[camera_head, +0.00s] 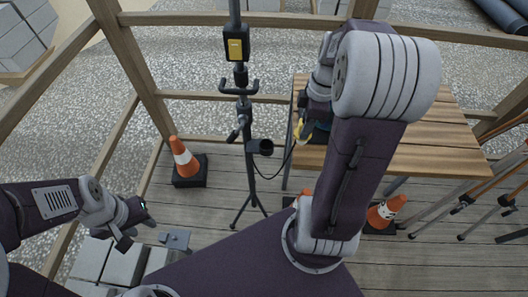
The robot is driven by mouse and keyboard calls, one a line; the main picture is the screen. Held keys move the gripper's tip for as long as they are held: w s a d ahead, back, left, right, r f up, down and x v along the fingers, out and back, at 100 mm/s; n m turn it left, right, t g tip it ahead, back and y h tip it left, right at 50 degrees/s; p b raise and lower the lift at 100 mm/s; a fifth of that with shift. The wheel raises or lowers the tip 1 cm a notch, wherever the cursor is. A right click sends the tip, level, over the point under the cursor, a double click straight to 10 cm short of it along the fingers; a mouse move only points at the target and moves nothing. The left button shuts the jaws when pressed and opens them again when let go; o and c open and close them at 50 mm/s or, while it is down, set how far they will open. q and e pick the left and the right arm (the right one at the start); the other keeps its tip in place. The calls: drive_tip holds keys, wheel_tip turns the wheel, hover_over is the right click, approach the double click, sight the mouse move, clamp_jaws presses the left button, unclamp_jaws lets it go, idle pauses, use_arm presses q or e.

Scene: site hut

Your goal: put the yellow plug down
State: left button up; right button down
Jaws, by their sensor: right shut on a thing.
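The yellow plug (301,131) is at the left edge of the wooden table (430,122), partly covered by my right gripper (308,127). My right gripper is shut on the plug; my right arm hides much of the area behind it. A black cable (287,161) hangs from the plug and curves down towards the tripod stand. I cannot tell whether the plug touches the tabletop. My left gripper (136,226) is at the lower left, empty, with its fingers apart, above the deck and far from the plug.
A black tripod stand (250,140) with a yellow-faced box (235,48) stands left of the table. Orange cones stand at the left (183,158) and right (384,214). Grey blocks (122,262) lie at the lower left. Wooden tripod legs (482,190) stand at the right. The table's right part is bare.

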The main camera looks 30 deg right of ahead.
drive_tip(key=w+a+f, duration=0.2)
drive_tip(key=f, duration=0.1)
drive_tip(key=w+a+f, duration=0.5)
drive_tip(key=w+f, duration=0.1)
drive_tip(key=f, duration=0.1)
drive_tip(key=shift+w+a, duration=0.2)
drive_tip(key=shift+a, duration=0.15)
drive_tip(key=shift+w+f, duration=0.15)
drive_tip(key=shift+f, duration=0.25)
drive_tip(key=shift+f+b, duration=0.25)
drive_tip(key=shift+b, duration=0.2)
drive_tip(key=c, duration=1.1)
unclamp_jaws()
drive_tip(key=shift+o, duration=0.2)
